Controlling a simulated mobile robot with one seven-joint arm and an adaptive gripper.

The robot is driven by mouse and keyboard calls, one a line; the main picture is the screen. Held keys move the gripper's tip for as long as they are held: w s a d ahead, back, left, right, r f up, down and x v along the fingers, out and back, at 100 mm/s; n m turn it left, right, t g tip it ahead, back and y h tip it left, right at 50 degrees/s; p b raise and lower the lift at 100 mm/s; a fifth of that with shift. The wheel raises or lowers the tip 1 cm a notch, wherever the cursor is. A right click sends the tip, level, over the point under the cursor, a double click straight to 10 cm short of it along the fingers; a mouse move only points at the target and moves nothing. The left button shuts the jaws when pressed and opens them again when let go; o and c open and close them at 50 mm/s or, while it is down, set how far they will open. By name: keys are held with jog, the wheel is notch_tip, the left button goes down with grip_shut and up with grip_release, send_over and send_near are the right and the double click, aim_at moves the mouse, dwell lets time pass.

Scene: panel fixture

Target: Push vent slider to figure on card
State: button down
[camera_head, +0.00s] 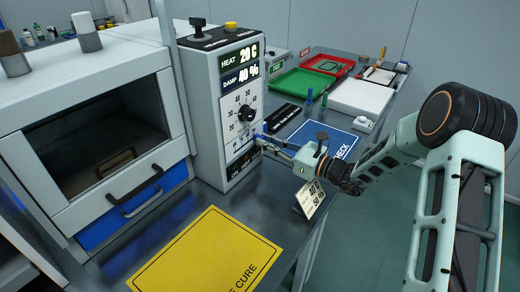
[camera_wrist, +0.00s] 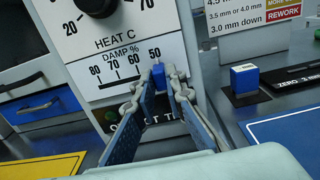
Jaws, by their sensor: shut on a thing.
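The control box (camera_head: 215,105) stands upright beside the oven; its lit displays read HEAT 20 C and DAMP 40 %. The vent slider is a small blue knob (camera_wrist: 158,75) at the right end of the DAMP % scale (camera_wrist: 122,68), close to the 50 label in the wrist view. My gripper (camera_head: 267,141) reaches the box's front from the right. In the wrist view my gripper (camera_wrist: 156,80) has its fingertips on either side of the knob, shut on it. The card (camera_head: 310,198) stands tilted at the bench edge; its figures are too small to read surely.
A yellow mat (camera_head: 200,250) lies in front of the box, and a blue mat (camera_head: 322,138) lies to its right. Green (camera_head: 302,86) and red (camera_head: 328,62) trays are behind. A blue stamp-like block (camera_wrist: 244,78) stands right of the box. The heat dial (camera_head: 246,114) is above the slider.

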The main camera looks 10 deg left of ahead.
jog(key=shift+w+d, duration=0.15)
jog(key=shift+w, duration=0.1)
jog(key=c, duration=2)
grip_release()
jog(key=shift+o, duration=0.2)
jog(key=v, duration=1.2)
